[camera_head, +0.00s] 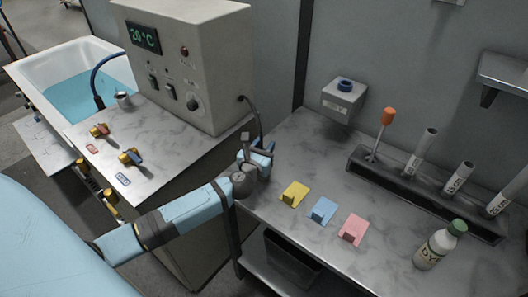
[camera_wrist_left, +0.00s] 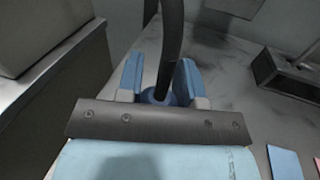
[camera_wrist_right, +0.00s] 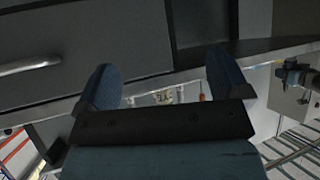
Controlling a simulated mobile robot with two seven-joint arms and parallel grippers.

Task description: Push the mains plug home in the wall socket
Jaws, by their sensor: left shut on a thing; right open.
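The wall socket (camera_head: 343,101) is a grey box with a round blue outlet on top, fixed to the wall behind the bench. My left gripper (camera_head: 260,150) is at the bench's left end, to the left of the socket and clearly apart from it. It is shut on the blue mains plug (camera_wrist_left: 157,97), which sits between its fingers in the left wrist view. The plug's black cable (camera_head: 256,120) runs up to the grey control box. The plug's pins are hidden. My right gripper (camera_wrist_right: 163,82) is open and empty, and is outside the head view.
The control box (camera_head: 190,65) stands left of the bench, beside a water-filled tub (camera_head: 45,65). A dark rack (camera_head: 385,182) with tubes and an orange-handled tool, several coloured cards (camera_head: 295,193) and a bottle (camera_head: 438,248) occupy the bench (camera_head: 297,148). The bench between gripper and socket is clear.

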